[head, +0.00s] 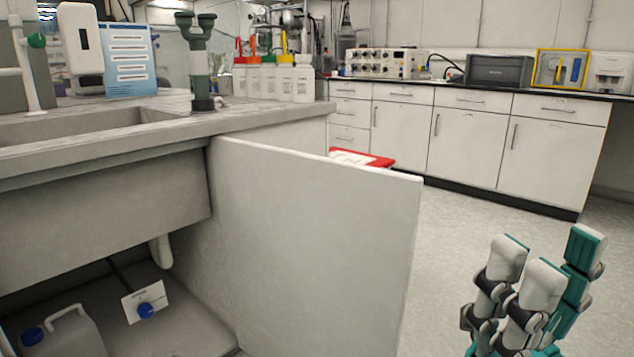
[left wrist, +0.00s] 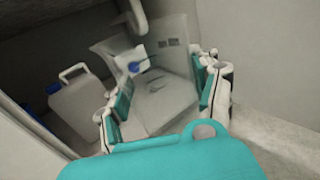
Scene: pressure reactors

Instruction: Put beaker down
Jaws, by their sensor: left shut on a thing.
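A clear, see-through vessel that looks like the beaker (left wrist: 165,92) sits between the teal-and-white fingers of my left gripper (left wrist: 165,95) in the left wrist view. The gripper is shut on it. Its outline is faint, and I cannot tell whether its base touches the cabinet floor. The left gripper does not show in the head view. My right gripper (head: 550,263) is at the lower right of the head view, with its fingers pointing up, apart and empty.
The under-sink cabinet stands open, its door (head: 315,245) swung out. Inside are a white jug (head: 68,336) with a blue cap and a white card (head: 140,300) with a blue round part. Bottles (head: 303,80) stand on the counter. The floor at right is clear.

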